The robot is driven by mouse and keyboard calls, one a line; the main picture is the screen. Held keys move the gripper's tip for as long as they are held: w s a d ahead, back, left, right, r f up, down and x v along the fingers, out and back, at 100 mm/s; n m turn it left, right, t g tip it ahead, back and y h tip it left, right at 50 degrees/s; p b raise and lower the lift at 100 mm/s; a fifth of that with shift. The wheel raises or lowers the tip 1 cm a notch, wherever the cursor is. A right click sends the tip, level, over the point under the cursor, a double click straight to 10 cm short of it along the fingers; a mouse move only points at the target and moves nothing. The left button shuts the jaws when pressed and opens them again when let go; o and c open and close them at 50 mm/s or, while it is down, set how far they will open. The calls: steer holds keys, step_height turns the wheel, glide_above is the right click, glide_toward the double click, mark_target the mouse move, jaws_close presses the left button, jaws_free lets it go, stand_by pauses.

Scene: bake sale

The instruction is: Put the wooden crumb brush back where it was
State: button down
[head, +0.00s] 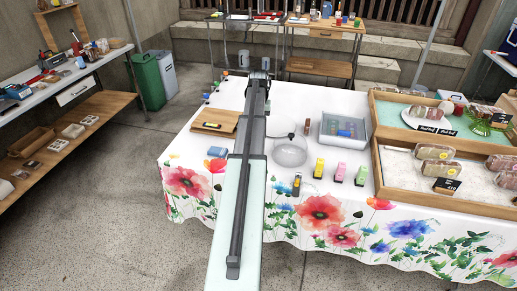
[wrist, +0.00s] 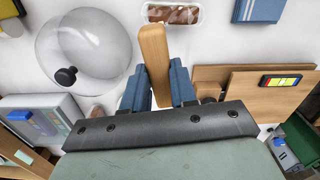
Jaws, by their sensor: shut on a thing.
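The wooden crumb brush (wrist: 154,58) shows in the wrist view as a plain tan wooden piece between the two blue fingers of my gripper (wrist: 160,85). My gripper is shut on it, and its far end sticks out past the fingertips. Any bristles are hidden. The brush is over the white tablecloth, between a clear dome (wrist: 85,45) on the left and wooden boards (wrist: 235,88) on the right. I cannot tell how high it is held. In the head view my arm hides the brush and the fingers.
The dome (head: 290,151) and a grey bin (head: 343,130) stand right of my arm on the tablecloth (head: 330,100). A wooden board (head: 216,121) and a blue box (head: 217,152) lie left. A packaged brown item (wrist: 172,14) lies beyond the brush. Wooden trays (head: 380,175) fill the right side.

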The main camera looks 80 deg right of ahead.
steer(key=d, duration=0.2)
steer(key=w+d+m, duration=0.1)
steer(key=shift+d+r, duration=0.2)
steer(key=shift+d, duration=0.2)
steer(key=shift+s+a, duration=0.1)
steer(key=shift+f+m, duration=0.3)
steer(key=shift+f, duration=0.25)
step_height(320, 180, down, 9)
steer(key=shift+f, duration=0.1)
steer(key=c, duration=0.9)
jaws_free()
step_height(320, 180, up, 12)
steer(key=shift+r, duration=0.15)
